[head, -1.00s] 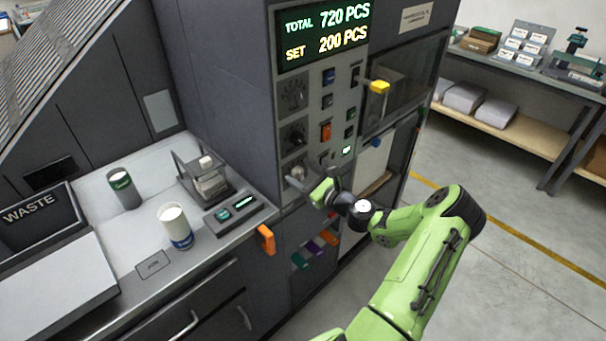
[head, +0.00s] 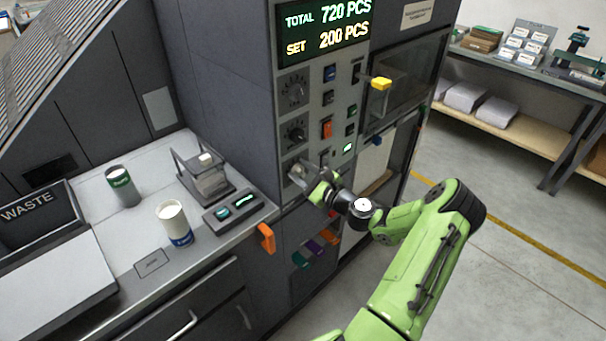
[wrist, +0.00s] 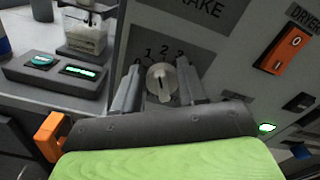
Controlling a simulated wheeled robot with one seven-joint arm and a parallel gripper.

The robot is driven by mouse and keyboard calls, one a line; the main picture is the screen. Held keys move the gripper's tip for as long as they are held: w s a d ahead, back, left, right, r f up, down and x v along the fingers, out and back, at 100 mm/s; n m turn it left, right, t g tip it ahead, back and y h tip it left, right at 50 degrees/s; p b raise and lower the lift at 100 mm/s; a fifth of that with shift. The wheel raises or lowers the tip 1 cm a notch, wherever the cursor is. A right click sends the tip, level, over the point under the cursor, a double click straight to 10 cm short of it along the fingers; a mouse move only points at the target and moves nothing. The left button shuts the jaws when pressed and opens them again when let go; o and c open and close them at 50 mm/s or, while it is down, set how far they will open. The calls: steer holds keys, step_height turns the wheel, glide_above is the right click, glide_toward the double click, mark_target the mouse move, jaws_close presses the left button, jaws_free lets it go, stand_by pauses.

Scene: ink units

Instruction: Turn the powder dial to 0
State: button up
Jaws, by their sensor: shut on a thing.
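The dial (wrist: 161,82) between my fingers is a round pale knob with a raised grip, on a dark plate marked 0, 1, 2, 3. In the head view it is the lowest of three dials on the grey panel, mostly hidden by my gripper (head: 303,178). In the wrist view my gripper (wrist: 160,88) is shut on this dial, one finger at each side. The left finger is close to the 0 mark. The dial's own name and its exact setting cannot be read.
Two other dials, the top one (head: 293,91) and the middle one (head: 295,133), sit above. An orange rocker switch (wrist: 284,48) is to the right. A balance (head: 205,178), a white cup (head: 174,223) and a green-labelled cup (head: 122,186) stand on the left counter.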

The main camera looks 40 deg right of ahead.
steer(key=n+b, duration=0.1)
steer(key=n, duration=0.1)
steer(key=n+b, duration=0.1)
steer(key=f+n+b, duration=0.1)
steer(key=n, duration=0.1)
steer(key=shift+a+n+b, duration=0.3)
steer(key=shift+b, duration=0.1)
steer(key=shift+f+n+b, duration=0.1)
steer(key=shift+n+b, duration=1.3)
steer(key=shift+n, duration=0.5)
steer(key=o, duration=1)
steer(key=shift+o, duration=0.2)
steer(key=shift+s, duration=0.1)
steer(key=s, duration=1.5)
steer(key=shift+s+d, duration=0.15)
steer(key=shift+s, duration=0.2)
